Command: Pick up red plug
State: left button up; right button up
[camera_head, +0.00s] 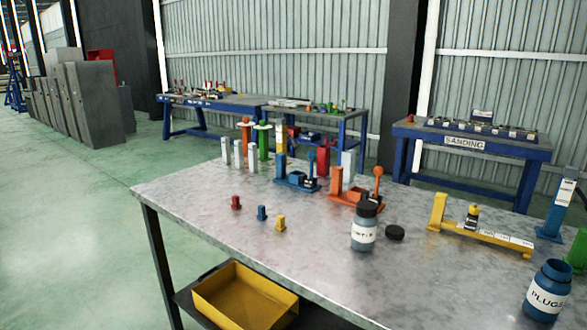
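The red plug (236,202) stands on the metal table (200,215) toward its left side, in the head view. A blue plug (262,213) and a yellow plug (280,223) stand to its right and a little nearer, in a slanting row. The red plug is small and apart from the other two. Neither of my grippers is in view.
Several coloured fixtures and blocks line the back. A yellow bin (240,298) sits on a lower shelf. The table around the plugs is clear.

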aim_at(236, 205)
jog(key=k, duration=0.95)
jog(key=u, duration=0.95)
jog(key=i, duration=0.6)
jog(key=u, duration=0.75)
jog(key=i, duration=1.25)
jog(key=z, duration=0.1)
